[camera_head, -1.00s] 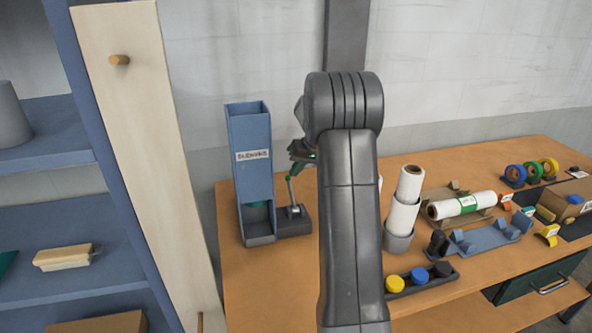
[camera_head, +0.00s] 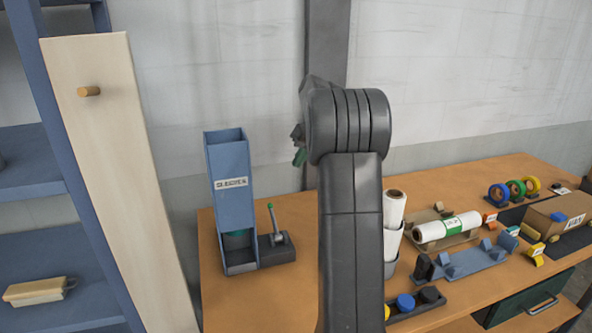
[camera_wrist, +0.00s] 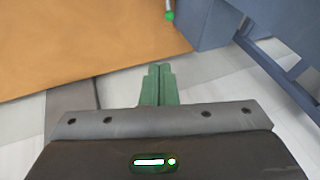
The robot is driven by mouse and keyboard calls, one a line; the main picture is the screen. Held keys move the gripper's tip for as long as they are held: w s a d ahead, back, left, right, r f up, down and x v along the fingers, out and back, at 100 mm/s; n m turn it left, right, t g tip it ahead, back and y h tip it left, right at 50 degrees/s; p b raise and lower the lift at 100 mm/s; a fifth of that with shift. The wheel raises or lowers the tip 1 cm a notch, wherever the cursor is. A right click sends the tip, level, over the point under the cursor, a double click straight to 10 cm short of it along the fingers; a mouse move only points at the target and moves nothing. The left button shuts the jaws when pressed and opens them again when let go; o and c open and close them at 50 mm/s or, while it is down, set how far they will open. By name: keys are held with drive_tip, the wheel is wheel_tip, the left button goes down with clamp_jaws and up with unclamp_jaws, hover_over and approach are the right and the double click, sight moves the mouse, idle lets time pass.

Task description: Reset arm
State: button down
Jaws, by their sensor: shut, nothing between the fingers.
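My gripper shows in the wrist view (camera_wrist: 158,72) with its two green fingers together and nothing between them. In the head view only a small green part of my gripper (camera_head: 300,156) shows behind my arm, raised above the table and apart from everything on it. A blue upright dispenser box (camera_head: 232,205) with a label stands at the table's left end. A lever with a green knob (camera_head: 271,222) on a dark base stands just right of it. The green knob also shows at the top of the wrist view (camera_wrist: 169,15).
A pale board with a peg (camera_head: 125,170) and blue shelves (camera_head: 35,240) are at the left.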

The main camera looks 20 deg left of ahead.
idle(0.3)
drive_tip(key=s+a+f, duration=0.1)
drive_tip(key=a+f, duration=0.1)
drive_tip(key=f, duration=0.4)
drive_tip(key=s+a+f, duration=0.2)
drive_tip(key=a+f, duration=0.1)
drive_tip(key=f, duration=0.3)
drive_tip(key=shift+a, duration=0.3)
drive_tip(key=shift+s+r, duration=0.1)
drive_tip(key=shift+s, duration=0.05)
